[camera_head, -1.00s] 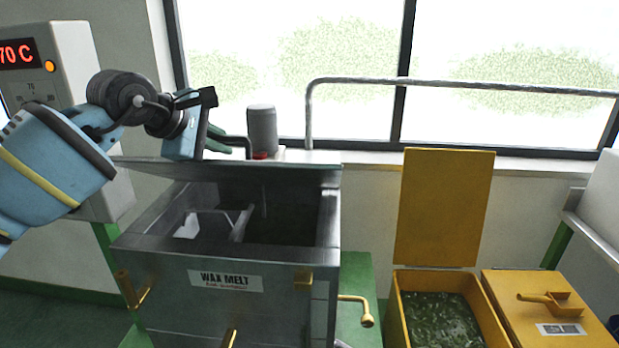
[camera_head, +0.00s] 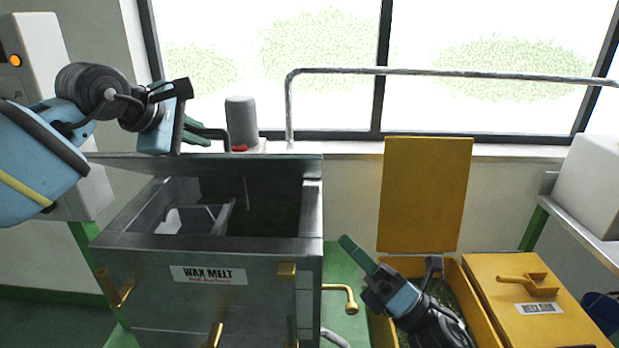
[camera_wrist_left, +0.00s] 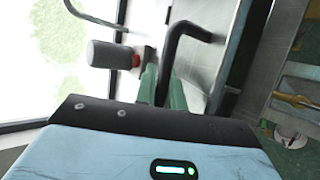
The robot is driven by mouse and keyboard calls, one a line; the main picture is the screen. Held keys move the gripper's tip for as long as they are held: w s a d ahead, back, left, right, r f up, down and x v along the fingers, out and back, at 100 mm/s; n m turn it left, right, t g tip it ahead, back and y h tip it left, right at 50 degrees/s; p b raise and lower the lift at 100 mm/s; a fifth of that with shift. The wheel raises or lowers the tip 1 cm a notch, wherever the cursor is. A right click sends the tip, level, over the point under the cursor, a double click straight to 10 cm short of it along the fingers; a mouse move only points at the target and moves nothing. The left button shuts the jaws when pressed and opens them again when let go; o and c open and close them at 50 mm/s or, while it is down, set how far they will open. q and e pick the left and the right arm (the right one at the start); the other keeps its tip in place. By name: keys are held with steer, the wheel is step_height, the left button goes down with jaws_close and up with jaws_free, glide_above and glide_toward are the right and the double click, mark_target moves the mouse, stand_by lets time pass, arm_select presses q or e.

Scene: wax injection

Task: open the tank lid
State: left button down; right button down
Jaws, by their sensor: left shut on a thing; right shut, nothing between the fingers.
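The wax melt tank (camera_head: 230,300) is a grey metal box, and its inside shows from above. Its lid (camera_head: 255,168) stands raised along the tank's back edge. My left gripper (camera_head: 205,133) is behind and above the lid, its green fingers shut on the dark bent lid handle (camera_head: 226,140). The handle (camera_wrist_left: 185,38) and the green fingers (camera_wrist_left: 162,88) also show in the left wrist view; the exact contact is partly hidden. My right gripper (camera_head: 357,254) is shut and empty, right of the tank and in front of the yellow bin.
A yellow bin (camera_head: 378,328) with its lid (camera_head: 425,195) up stands at the right, beside a closed yellow bin with a scoop (camera_head: 530,285). Brass taps (camera_head: 345,298) stick out from the tank. A grey cylinder (camera_head: 241,122) and a metal rail (camera_head: 450,72) are near the window.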

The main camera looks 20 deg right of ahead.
glide_toward(291, 160)
steer(key=shift+n, duration=0.3)
steer(key=shift+x, duration=2.85)
